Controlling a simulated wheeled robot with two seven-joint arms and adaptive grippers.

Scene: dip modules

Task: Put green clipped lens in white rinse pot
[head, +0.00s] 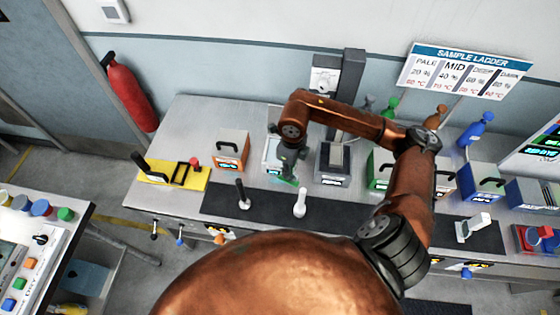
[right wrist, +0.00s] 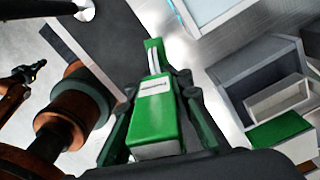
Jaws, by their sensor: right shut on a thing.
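My right gripper (head: 289,172) reaches over the table, pointing down. The right wrist view shows it shut on the green clipped lens (right wrist: 154,125), a green block with a pale label and a narrower, white-striped green end. In the head view only a small green part of the lens (head: 288,182) shows below the fingers. A white, box-like container with a pale blue inside, seemingly the rinse pot (head: 270,147), stands just behind the gripper and is partly hidden by it. A pale box edge also shows in the right wrist view (right wrist: 205,14). My left gripper does not show clearly.
An orange box (head: 230,150) stands left of the white container, and a dark grey unit (head: 333,165) stands right of it. A black-handled piece (head: 243,195) and a white-handled piece (head: 300,203) stand on the dark mat (head: 270,212). A yellow tray (head: 160,176) lies at the left.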

